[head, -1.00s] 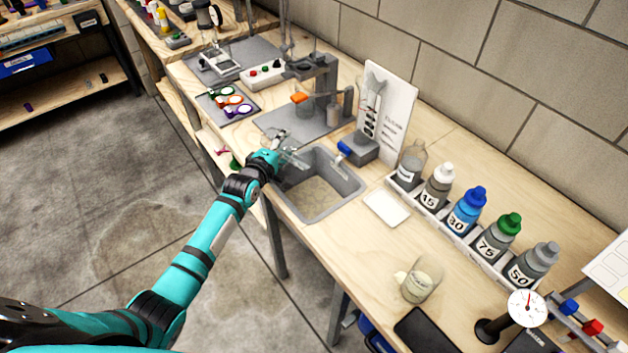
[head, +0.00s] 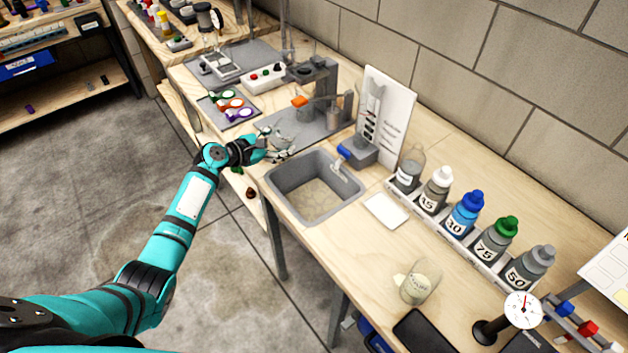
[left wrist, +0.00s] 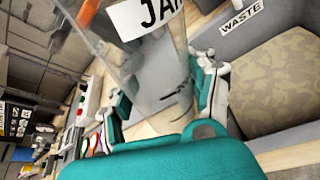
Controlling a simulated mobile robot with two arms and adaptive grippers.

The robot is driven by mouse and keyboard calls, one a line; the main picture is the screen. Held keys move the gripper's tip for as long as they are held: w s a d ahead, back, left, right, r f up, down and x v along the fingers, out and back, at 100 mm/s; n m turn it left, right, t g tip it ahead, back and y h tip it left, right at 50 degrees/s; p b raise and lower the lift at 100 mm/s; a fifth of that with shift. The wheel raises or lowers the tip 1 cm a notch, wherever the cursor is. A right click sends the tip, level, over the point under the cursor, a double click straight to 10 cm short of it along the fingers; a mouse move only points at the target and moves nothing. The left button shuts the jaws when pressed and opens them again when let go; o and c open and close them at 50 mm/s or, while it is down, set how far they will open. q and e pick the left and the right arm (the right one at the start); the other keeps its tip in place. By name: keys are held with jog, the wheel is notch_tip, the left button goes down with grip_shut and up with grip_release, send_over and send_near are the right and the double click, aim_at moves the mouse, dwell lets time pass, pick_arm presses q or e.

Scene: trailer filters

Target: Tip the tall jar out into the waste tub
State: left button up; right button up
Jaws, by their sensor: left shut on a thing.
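My left gripper (head: 274,150) is shut on the clear tall jar (left wrist: 150,70), which carries a white label reading "JAR" in the left wrist view. The fingers of the gripper (left wrist: 163,95) sit on either side of the jar's see-through wall. In the head view the jar is small and faint, so its exact tilt and contents are hard to tell. The grey waste tub (head: 350,196) is sunk in the bench, just right of and nearer than the gripper. In the left wrist view the tub (left wrist: 275,28) is at the right, with a "WASTE" label and a tan mottled bottom. My right gripper is out of view.
A stand with an orange part (head: 300,101) is behind the jar. A grey box with a blue part (head: 350,150) is beyond the tub. Labelled bottles (head: 465,213) stand in a rack to the right. A cream-filled beaker (head: 420,283) stands nearer. A white pad (head: 386,210) lies beside the tub.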

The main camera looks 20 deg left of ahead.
pick_arm(q)
jog(key=shift+w+a+r+n+h+p, duration=0.25)
jog(key=shift+r+n+h+p, duration=0.15)
jog(key=shift+n+p, duration=0.15)
jog(key=shift+a+r+n, duration=0.1)
jog(key=shift+n, duration=0.35)
jog(key=shift+w+n+h, duration=0.1)
jog(key=shift+n+h, duration=0.2)
jog(key=shift+h, duration=0.2)
jog(key=shift+a+f+n, duration=0.1)
jog(key=shift+f+n, duration=0.25)
jog(key=shift+n, duration=0.05)
jog(key=shift+h, duration=0.4)
notch_tip(320, 180, up, 5)
jog(key=p, duration=0.5)
jog(key=shift+f, duration=0.1)
